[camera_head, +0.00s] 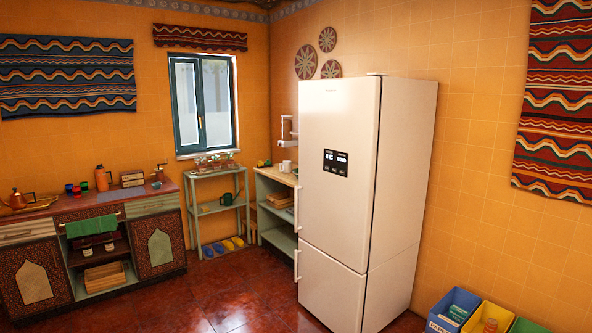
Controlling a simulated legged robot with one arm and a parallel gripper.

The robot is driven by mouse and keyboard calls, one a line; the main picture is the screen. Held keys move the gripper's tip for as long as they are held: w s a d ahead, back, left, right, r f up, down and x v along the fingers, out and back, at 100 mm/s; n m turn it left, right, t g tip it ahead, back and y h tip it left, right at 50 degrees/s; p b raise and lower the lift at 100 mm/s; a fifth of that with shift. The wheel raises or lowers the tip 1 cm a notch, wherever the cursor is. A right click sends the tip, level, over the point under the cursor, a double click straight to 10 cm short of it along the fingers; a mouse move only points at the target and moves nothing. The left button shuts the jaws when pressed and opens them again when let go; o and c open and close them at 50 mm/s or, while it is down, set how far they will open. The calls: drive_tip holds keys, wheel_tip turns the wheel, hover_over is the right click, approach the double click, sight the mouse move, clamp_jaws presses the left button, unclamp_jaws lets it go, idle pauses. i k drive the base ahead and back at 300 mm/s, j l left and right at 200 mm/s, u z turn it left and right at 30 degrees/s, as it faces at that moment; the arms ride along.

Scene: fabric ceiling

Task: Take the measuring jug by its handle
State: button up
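A small white jug-like vessel (285,166) stands on top of the green-sided shelf unit (270,187), just left of the fridge. It may be the measuring jug, but it is too small and far off to tell, and its handle is not clear. My gripper is not in view.
A tall white fridge (337,190) stands in the middle and hides part of the shelf unit. A decorated counter (150,207) is at the left, and a green rack (217,187) stands under the window. Colored bins (455,302) sit at the lower right. The red floor (230,290) is clear in front.

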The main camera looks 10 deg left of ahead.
sight(287, 165)
drive_tip(key=i+u, duration=0.15)
drive_tip(key=u, duration=0.4)
drive_tip(key=i+u, duration=0.3)
drive_tip(key=i, duration=0.55)
drive_tip(key=i+l+u, duration=0.1)
drive_tip(key=i+u, duration=0.25)
drive_tip(key=i, duration=0.55)
drive_tip(key=i+u, duration=0.1)
drive_tip(key=i, duration=0.8)
drive_tip(key=i+l+u, duration=0.1)
drive_tip(key=i, duration=0.85)
drive_tip(key=i+z, duration=0.25)
drive_tip(key=i, duration=0.35)
drive_tip(key=i+j+z, duration=0.1)
drive_tip(key=i+z, duration=0.15)
drive_tip(key=i, duration=0.35)
drive_tip(key=i+j+z, duration=0.25)
drive_tip(key=i, duration=0.35)
drive_tip(key=i+z, duration=0.35)
drive_tip(key=i, duration=0.4)
drive_tip(key=i+z, duration=0.4)
drive_tip(key=i, duration=0.35)
